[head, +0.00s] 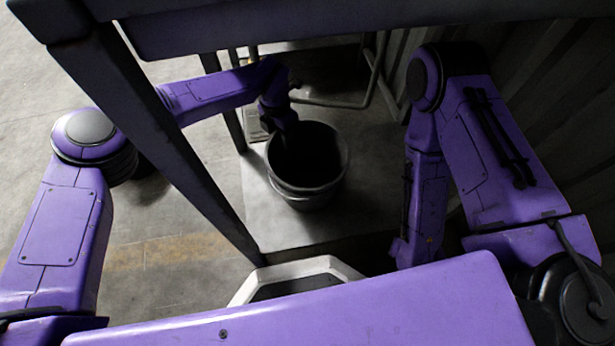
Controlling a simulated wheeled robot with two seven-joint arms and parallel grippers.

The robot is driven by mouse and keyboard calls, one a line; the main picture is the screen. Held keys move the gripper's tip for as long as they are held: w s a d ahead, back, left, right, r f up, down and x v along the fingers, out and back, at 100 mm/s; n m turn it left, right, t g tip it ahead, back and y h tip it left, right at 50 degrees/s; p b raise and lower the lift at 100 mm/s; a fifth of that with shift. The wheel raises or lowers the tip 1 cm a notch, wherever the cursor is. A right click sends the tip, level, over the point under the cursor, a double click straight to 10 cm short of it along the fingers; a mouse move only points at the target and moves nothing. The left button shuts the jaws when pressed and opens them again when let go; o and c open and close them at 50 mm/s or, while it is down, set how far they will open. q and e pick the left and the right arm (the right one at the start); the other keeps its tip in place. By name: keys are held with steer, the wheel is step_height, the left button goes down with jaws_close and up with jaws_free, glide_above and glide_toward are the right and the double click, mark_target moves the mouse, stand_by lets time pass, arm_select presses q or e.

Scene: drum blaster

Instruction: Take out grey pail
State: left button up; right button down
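The grey pail (335,182) stands upright on a pale floor panel inside the dark frame, in the middle of the head view. Its open top faces up and its inside is dark. My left arm reaches in from the left past the slanted post. My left gripper (291,128) points down at the pail's far rim, slightly left of its middle. Its fingers are dark against the pail's inside, so I cannot tell whether they are open or touching the rim. My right arm hangs down on the right, apart from the pail; its gripper is hidden.
A dark slanted post (185,150) and an overhead beam (330,25) frame the pail's space. Bent metal tubing (368,75) stands behind the pail. A dark ribbed wall (545,85) closes the right side. Open concrete floor lies to the left.

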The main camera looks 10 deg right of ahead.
arm_select(q)
steer(key=shift+f, duration=0.1)
jaws_close()
stand_by(1.3)
